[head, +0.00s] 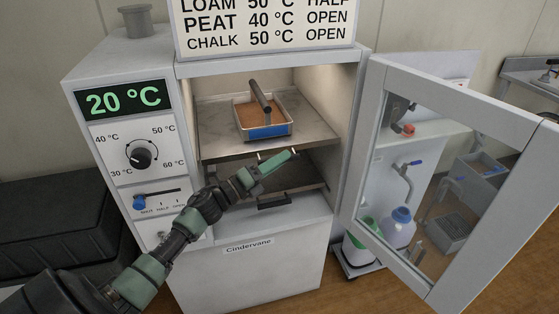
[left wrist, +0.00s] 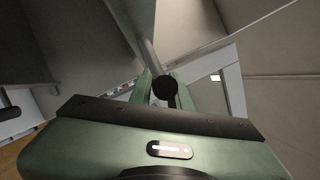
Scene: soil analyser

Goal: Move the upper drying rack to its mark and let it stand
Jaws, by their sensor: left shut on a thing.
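The upper drying rack (head: 215,135) is a grey shelf inside the open oven. A tray (head: 265,131) of brown soil with a blue front and a dark bar handle stands on it. My left gripper (head: 285,158) is at the upper rack's front edge, shut on its handle, which it mostly hides in the head view. In the left wrist view, a dark round end of the handle (left wrist: 165,90) sits between the green fingers of my left gripper (left wrist: 161,88). I cannot make out the rack's mark. My right gripper is not in view.
The lower rack (head: 300,179) with its dark handle (head: 273,202) is just below my gripper. The glass oven door (head: 376,125) stands open at the right. The control panel (head: 139,155) reads 20 °C at the left. Bottles (head: 398,228) stand beyond the door.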

